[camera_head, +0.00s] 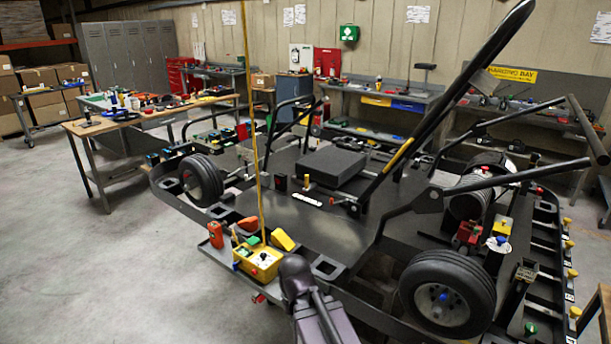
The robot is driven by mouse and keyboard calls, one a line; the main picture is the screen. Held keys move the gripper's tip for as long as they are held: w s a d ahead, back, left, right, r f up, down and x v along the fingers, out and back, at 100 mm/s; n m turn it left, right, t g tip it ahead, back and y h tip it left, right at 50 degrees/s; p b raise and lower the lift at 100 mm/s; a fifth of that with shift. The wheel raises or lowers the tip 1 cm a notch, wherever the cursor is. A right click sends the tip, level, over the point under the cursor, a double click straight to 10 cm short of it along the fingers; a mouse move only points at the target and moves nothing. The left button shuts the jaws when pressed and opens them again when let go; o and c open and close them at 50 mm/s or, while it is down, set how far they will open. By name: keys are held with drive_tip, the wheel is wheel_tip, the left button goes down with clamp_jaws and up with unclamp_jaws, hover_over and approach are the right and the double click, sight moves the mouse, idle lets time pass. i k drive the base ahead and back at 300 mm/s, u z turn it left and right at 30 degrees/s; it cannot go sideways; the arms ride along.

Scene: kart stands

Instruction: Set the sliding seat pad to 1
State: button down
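A black, flat, box-shaped pad (333,167), which looks like the sliding seat pad, lies on the dark floor plate of the kart (300,220) near its middle. A white marking (306,199) lies on the plate in front of the pad, too small to read. I cannot tell which setting the pad is at. A dark purple-grey part of my arm rises at the bottom centre, well in front of the pad. My gripper does not show.
A black steering bar (440,90) slants up right of the pad. Black hoops (280,130) stand to its left. A wheel (447,293) is at the near right. Open floor lies left.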

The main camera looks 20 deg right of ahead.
sight(330, 167)
drive_tip(key=k, duration=0.65)
drive_tip(key=u, duration=0.3)
drive_tip(key=i, duration=1.2)
drive_tip(key=z, duration=0.45)
drive_tip(key=i, duration=0.75)
drive_tip(key=z, duration=0.5)
